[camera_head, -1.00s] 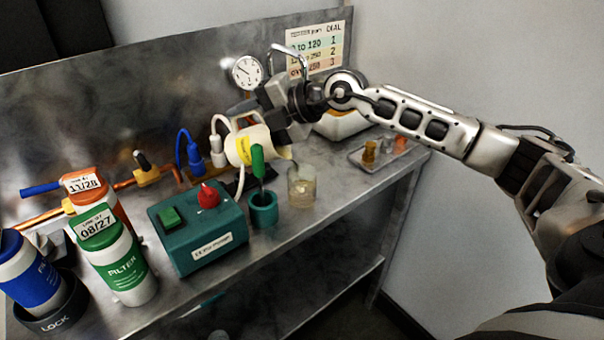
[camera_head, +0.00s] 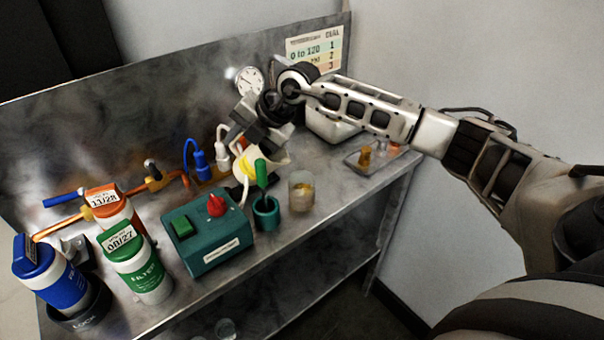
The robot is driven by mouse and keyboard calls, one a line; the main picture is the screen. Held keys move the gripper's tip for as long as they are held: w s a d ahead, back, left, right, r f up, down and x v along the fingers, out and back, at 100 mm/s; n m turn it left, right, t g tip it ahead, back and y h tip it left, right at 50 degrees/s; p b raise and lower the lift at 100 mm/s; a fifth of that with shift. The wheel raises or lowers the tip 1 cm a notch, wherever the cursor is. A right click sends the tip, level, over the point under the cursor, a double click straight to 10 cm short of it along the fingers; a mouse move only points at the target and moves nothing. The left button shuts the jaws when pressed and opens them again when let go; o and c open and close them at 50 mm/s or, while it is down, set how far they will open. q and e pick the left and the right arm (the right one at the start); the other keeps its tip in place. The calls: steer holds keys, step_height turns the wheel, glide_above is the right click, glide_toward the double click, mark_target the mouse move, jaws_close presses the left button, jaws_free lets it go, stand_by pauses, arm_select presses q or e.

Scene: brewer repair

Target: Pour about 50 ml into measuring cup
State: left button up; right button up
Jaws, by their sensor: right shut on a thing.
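My right gripper (camera_head: 247,138) is shut on a white jug (camera_head: 272,157) with a yellow label. It holds the jug behind the green-handled tool, left of the measuring cup; the gripper and tool hide part of the jug. The jug looks tilted, but I cannot tell how far. The clear measuring cup (camera_head: 301,192) stands upright on the steel bench, with a little yellowish liquid low inside. No stream between jug and cup is visible. My left gripper is not in view.
A teal holder (camera_head: 266,213) with a green-handled tool (camera_head: 261,174) stands close left of the cup. A teal box (camera_head: 207,240) with a red knob is further left, then filter canisters (camera_head: 138,268). A small tray (camera_head: 370,160) lies right. A wall gauge (camera_head: 249,82) is behind.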

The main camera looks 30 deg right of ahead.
steer(key=shift+w+a+r+g, duration=0.1)
steer(key=shift+w+a+g, duration=0.1)
steer(key=shift+g, duration=0.1)
steer(key=shift+h, duration=0.3)
stand_by(1.4)
